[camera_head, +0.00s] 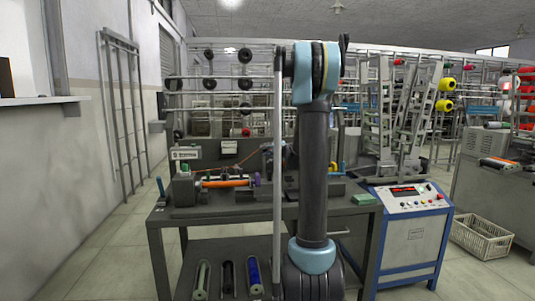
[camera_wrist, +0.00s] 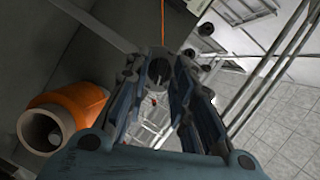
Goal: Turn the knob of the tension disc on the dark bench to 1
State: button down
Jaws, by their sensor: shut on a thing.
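The dark bench (camera_head: 215,212) stands ahead in the head view, with the winding gear on top. In the wrist view my gripper (camera_wrist: 158,74) has its two fingertips on either side of a small dark round part (camera_wrist: 157,66), which looks like the tension disc's knob. The fingers are closed against it. A pale mark shows on its face, but I cannot read any number or tell its setting. In the head view my arm hides most of the gripper and the knob.
An orange bobbin (camera_wrist: 72,105) lies left of my gripper in the wrist view; an orange thread (camera_wrist: 162,18) runs above the knob. A blue-framed control box (camera_head: 408,235) stands right of the bench. Several spools (camera_head: 228,278) lie on the lower shelf.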

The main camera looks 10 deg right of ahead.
jog(key=shift+s+n, duration=0.15)
jog(key=shift+n, duration=0.15)
jog(key=shift+w+a+f+n+t+h, duration=0.1)
jog(key=shift+a+n+t+h, duration=0.25)
jog(key=shift+n+h, duration=2.6)
jog(key=shift+w+a+r+n+t+h, duration=0.3)
jog(key=shift+n+h, duration=0.95)
jog(key=shift+n, duration=3.35)
jog(key=shift+s+a+f+n+t+h, duration=0.1)
jog(key=shift+a+f+n+h, duration=0.3)
jog(key=shift+n+h, duration=2.55)
jog(key=shift+a+r+n+y, duration=0.1)
jog(key=shift+n+y, duration=0.75)
jog(key=shift+n, duration=0.05)
